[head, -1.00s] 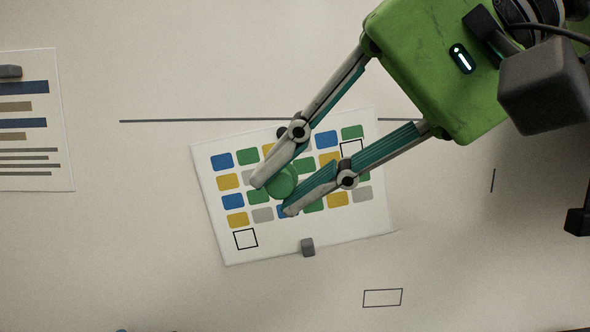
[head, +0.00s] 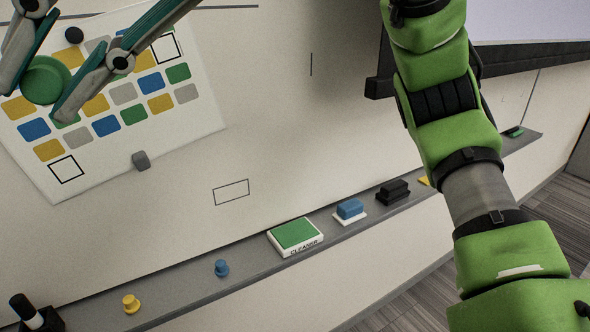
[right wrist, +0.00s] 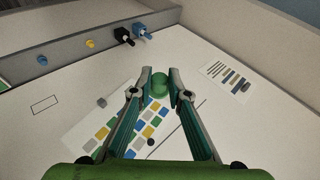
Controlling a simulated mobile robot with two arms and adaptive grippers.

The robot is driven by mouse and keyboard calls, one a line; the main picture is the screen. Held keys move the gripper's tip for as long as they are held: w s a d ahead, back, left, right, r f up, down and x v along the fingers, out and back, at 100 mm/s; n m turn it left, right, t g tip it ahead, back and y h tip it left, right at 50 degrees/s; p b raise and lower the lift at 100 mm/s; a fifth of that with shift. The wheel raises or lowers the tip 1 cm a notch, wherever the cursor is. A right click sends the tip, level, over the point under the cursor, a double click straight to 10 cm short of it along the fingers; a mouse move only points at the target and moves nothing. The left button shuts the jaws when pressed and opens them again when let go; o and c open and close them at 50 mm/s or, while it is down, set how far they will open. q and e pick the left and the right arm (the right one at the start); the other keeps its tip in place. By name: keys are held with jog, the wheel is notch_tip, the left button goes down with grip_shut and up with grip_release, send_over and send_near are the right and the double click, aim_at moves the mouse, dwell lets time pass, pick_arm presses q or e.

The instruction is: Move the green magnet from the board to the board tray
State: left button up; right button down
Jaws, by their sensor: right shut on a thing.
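The green magnet (head: 46,80) is a round green disc at the upper left of the head view, in front of the colour-block chart on the whiteboard. My right gripper (head: 32,100) is shut on it, one finger on each side. In the right wrist view the magnet (right wrist: 159,86) sits between the two fingertips. I cannot tell for sure whether it still touches the board. The board tray (head: 180,295) is the grey ledge along the board's lower edge. My left gripper is not in view.
On the tray are a yellow magnet (head: 131,303), a blue magnet (head: 221,268), a green-topped cleaner box (head: 297,235), a blue eraser (head: 350,208) and a black block (head: 393,190). A dark marker holder (head: 38,315) stands at lower left. Bare tray shows between the magnets.

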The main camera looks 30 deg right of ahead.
jog(key=w+a+f+m+g+p, duration=0.2)
jog(key=w+a+f+m+p, duration=0.25)
jog(key=w+p, duration=0.3)
jog(key=w+a+f+m+g+p, duration=0.1)
jog(key=w+a+f+m+p, duration=0.3)
jog(key=w+p, duration=0.35)
jog(key=w+d+f+m+t+y+p, duration=0.25)
jog(key=f+m+p, duration=0.25)
jog(key=f+m, duration=0.55)
jog(key=s+d+f+m+t+p, duration=0.3)
jog(key=s+d+f, duration=0.1)
jog(key=f, duration=0.3)
jog(key=s+d+f+m+t+h+p, duration=0.1)
jog(key=s+d+f+m+t+p, duration=0.2)
jog(key=f, duration=0.5)
jog(key=shift+s+d+f+m+p, duration=0.2)
jog(key=shift+s+d+m+p, duration=0.35)
jog(key=shift+d, duration=0.35)
